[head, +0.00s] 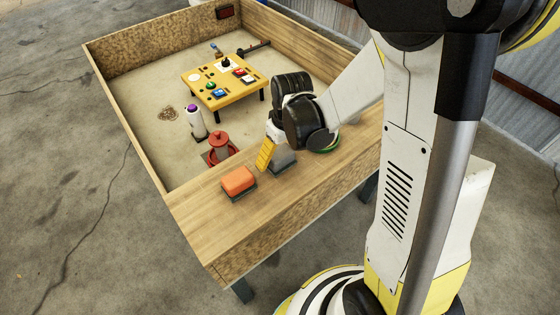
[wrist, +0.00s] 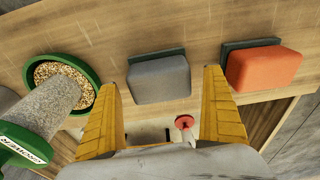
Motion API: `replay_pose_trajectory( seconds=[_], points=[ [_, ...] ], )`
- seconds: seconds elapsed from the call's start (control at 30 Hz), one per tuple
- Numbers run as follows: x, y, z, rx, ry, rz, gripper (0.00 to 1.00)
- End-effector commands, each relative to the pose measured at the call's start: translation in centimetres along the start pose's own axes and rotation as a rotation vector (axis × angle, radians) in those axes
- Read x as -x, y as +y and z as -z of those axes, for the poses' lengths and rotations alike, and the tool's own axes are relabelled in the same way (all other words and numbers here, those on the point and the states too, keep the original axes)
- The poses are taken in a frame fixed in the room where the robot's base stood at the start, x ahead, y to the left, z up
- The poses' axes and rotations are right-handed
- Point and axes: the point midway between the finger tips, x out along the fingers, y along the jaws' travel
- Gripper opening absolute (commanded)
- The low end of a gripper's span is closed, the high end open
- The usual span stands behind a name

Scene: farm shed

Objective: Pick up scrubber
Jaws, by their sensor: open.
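Two block-shaped scrubbers, each with a thin dark pad on one side, lie on the wooden ledge. The orange one (head: 238,180) is in plain view in the head view and at the upper right in the wrist view (wrist: 264,68). The grey one (head: 284,161) is partly hidden by my gripper in the head view. In the wrist view the grey one (wrist: 159,79) appears between my two yellow fingers. My gripper (head: 267,155) is open and empty, just over the ledge by the grey block. In the wrist view its fingertips (wrist: 161,82) are spread wide, with the orange block beyond the right finger.
A green feeder dish with grain (wrist: 91,75) and a grey cylinder (wrist: 50,103) stand left of the grey block in the wrist view. A red round item (head: 222,145), a purple-topped bottle (head: 196,122) and a yellow table (head: 222,88) stand inside the wooden pen. The ledge's left end is clear.

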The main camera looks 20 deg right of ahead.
Motion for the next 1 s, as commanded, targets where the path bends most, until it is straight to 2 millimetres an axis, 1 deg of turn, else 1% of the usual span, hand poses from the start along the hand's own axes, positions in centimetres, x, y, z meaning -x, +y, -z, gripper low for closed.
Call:
replay_pose_trajectory(
  seconds=[0.1,0.13,0.17,0.2,0.27,0.3,0.33,0.6,0.73,0.87,1.0],
  points=[
    [0.2,0.0,0.0,0.0,0.0,0.0,0.97],
    [0.2,0.0,0.0,0.0,0.0,0.0,0.94],
    [0.2,0.0,0.0,0.0,0.0,0.0,0.85],
    [0.2,0.0,0.0,0.0,0.0,0.0,0.73],
    [0.2,0.0,0.0,0.0,0.0,0.0,0.55],
    [0.2,0.0,0.0,0.0,0.0,0.0,0.42],
    [0.2,0.0,0.0,0.0,0.0,0.0,0.39],
    [0.2,0.0,0.0,0.0,0.0,0.0,0.39],
    [0.8,0.0,0.1,0.0,0.0,0.0,0.38],
    [2.3,0.0,0.3,0.0,0.0,0.0,0.38],
    [4.9,0.0,0.7,0.0,0.0,0.0,0.38]
  ],
)
